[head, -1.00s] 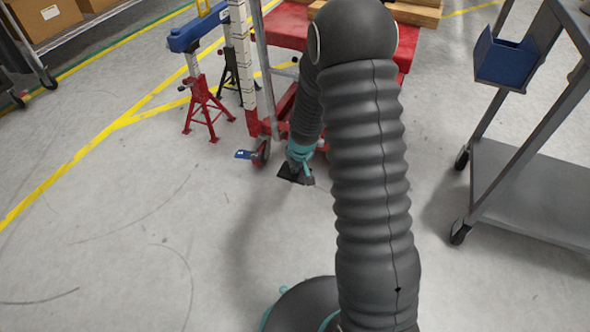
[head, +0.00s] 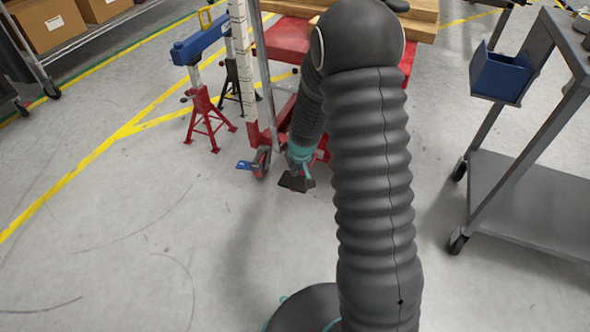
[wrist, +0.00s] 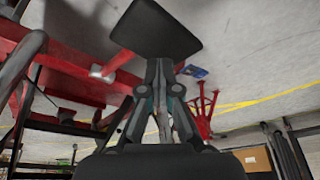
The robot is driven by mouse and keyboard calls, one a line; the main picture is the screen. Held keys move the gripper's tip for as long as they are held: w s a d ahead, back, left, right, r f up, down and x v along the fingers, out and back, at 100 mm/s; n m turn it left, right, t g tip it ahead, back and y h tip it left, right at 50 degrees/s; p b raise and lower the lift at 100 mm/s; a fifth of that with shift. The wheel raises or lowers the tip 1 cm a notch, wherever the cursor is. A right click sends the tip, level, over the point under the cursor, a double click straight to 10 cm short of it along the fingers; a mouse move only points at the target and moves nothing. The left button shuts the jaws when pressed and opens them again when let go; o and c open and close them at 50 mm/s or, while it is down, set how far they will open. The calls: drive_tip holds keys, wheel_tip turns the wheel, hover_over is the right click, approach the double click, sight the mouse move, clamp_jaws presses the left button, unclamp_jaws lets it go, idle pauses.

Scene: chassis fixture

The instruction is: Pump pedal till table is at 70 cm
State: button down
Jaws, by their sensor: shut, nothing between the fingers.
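A black pedal pad (head: 295,183) is low over the floor at the front of the red lift table (head: 283,38). In the wrist view the pad (wrist: 155,28) lies straight ahead of the fingertips. My gripper (head: 298,172) is shut and empty, pointing down at the pad; in the wrist view its fingers (wrist: 158,62) meet at the pad's near edge. I cannot tell whether they press on it. A white graduated post (head: 240,60) stands upright at the table's left; its marks are too small to read. My arm hides part of the table.
Wood boards (head: 425,20) lie on the table. A grey cart (head: 530,190) stands right. The floor at front left is clear.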

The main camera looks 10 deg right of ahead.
wheel_tip(320, 180, down, 12)
drive_tip(key=r+b, duration=0.1)
drive_tip(key=b, duration=0.6)
wheel_tip(320, 180, up, 15)
drive_tip(key=p, duration=1.2)
wheel_tip(320, 180, down, 16)
drive_tip(key=r+b, duration=0.1)
drive_tip(key=b, duration=1.1)
wheel_tip(320, 180, up, 16)
drive_tip(key=p, duration=1.2)
drive_tip(key=shift+f, duration=0.25)
